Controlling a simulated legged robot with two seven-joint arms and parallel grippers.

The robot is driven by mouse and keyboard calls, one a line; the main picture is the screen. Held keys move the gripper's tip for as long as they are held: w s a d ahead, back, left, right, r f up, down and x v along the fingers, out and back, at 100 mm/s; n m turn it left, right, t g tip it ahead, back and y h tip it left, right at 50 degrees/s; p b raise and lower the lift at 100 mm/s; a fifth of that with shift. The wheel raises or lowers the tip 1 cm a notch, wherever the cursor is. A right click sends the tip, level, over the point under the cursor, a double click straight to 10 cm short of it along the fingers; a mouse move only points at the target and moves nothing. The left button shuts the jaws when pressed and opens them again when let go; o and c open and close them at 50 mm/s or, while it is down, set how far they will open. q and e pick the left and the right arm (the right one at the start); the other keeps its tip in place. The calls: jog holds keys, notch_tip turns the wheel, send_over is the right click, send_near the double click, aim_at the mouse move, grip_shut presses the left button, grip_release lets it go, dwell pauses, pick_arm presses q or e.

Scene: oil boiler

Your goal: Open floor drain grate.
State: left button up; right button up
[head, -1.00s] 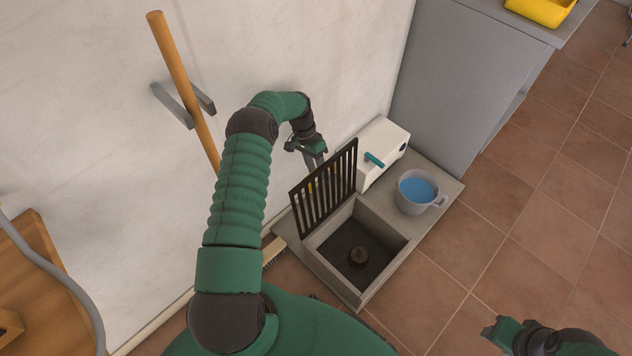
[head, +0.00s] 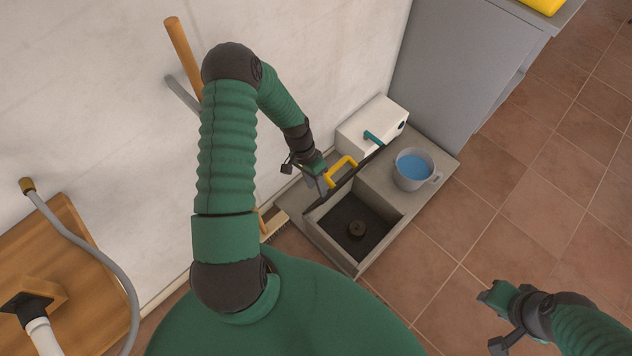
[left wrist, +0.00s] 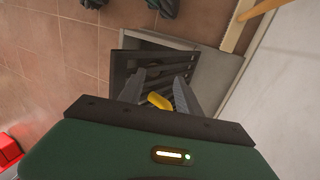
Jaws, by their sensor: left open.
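The dark slatted drain grate (head: 362,168) stands raised at the wall-side rim of the drain pit (head: 348,222), seen almost edge-on in the head view. Its yellow handle (head: 343,165) is on the wall side. My left gripper (head: 325,183) is open beside the handle and the grate. In the left wrist view, the open fingers (left wrist: 160,88) point at the grate (left wrist: 124,66), with the yellow handle (left wrist: 159,101) between them. Contact cannot be told. My right gripper (head: 493,297) is at the lower right, away from the drain; its jaw state is unclear.
A mug of blue liquid (head: 414,168) and a white box with a teal handle (head: 360,125) stand on the slab beside the pit. A grey cabinet (head: 455,80) is behind. A brush (head: 272,226) lies near the wall.

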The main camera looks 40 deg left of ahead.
pick_arm(q)
jog(key=shift+c, duration=0.4)
